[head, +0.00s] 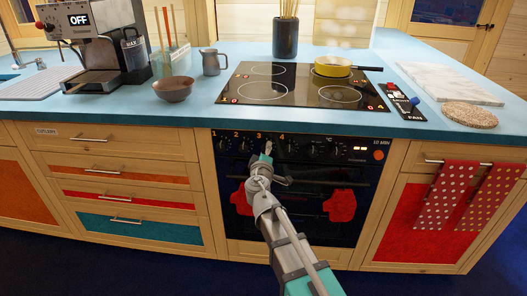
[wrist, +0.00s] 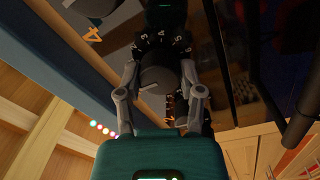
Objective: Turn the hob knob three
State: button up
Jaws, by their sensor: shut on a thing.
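Hob knob three, a dark round knob (wrist: 158,80) with a pale pointer line, sits between my fingers in the wrist view. Numerals ring part of its dial. My gripper (wrist: 165,98) is shut on it, one finger on each side. In the head view my gripper (head: 267,152) is at the oven's control panel, just under the label 3, and hides most of that knob. The black glass hob (head: 290,92) is above, with small red digits at its front corners.
Other knobs, such as knob four (head: 290,151), stand close by in the same row. Two red mitts, one of them at the right (head: 340,205), hang on the oven front below. A yellow pan (head: 333,70) stands on the hob.

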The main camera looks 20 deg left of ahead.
jog(key=o, duration=1.2)
jog(key=shift+c, duration=0.2)
